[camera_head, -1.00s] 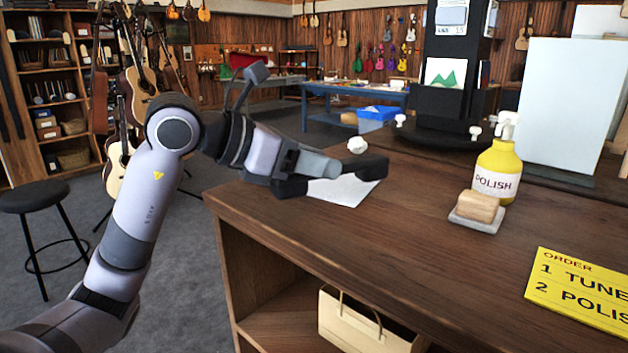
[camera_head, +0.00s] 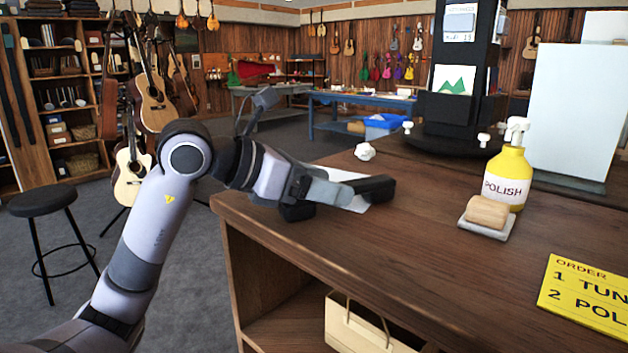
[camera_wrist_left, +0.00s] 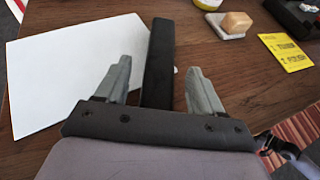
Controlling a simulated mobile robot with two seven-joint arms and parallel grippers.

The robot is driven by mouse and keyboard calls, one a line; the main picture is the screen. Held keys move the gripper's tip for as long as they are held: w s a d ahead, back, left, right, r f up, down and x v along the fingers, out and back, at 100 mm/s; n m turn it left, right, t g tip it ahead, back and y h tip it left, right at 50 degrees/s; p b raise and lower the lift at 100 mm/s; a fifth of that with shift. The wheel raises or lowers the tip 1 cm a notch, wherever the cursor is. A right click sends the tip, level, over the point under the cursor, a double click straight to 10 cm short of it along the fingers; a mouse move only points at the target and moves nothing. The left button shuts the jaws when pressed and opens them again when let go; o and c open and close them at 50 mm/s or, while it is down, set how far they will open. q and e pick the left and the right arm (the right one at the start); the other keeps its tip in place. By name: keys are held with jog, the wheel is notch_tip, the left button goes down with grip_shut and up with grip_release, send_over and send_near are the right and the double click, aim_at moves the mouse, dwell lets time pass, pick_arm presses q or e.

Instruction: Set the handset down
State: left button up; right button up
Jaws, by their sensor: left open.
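The black handset (camera_head: 377,188) is at the counter's left end, next to a white sheet (camera_wrist_left: 75,75). In the left wrist view the handset (camera_wrist_left: 158,65) runs lengthwise between the two grey fingers, with a visible gap on each side. My left gripper (camera_head: 342,192) is open around it, low over the wooden counter (camera_head: 420,235). The handset appears to lie on the counter, but its underside is hidden. Its middle is hidden by the gripper in the head view. My right gripper is out of view.
A yellow polish bottle (camera_head: 509,178) and a sponge on a small tray (camera_head: 485,228) stand to the right. A crumpled white ball (camera_head: 365,151) lies behind the handset. A yellow order card (camera_head: 590,295) lies at front right. The counter's middle is clear.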

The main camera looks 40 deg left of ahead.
pick_arm(q)
jog(key=shift+r, duration=0.2)
jog(key=b+v, duration=0.1)
jog(key=v, duration=1.1)
jog(key=shift+b, duration=0.4)
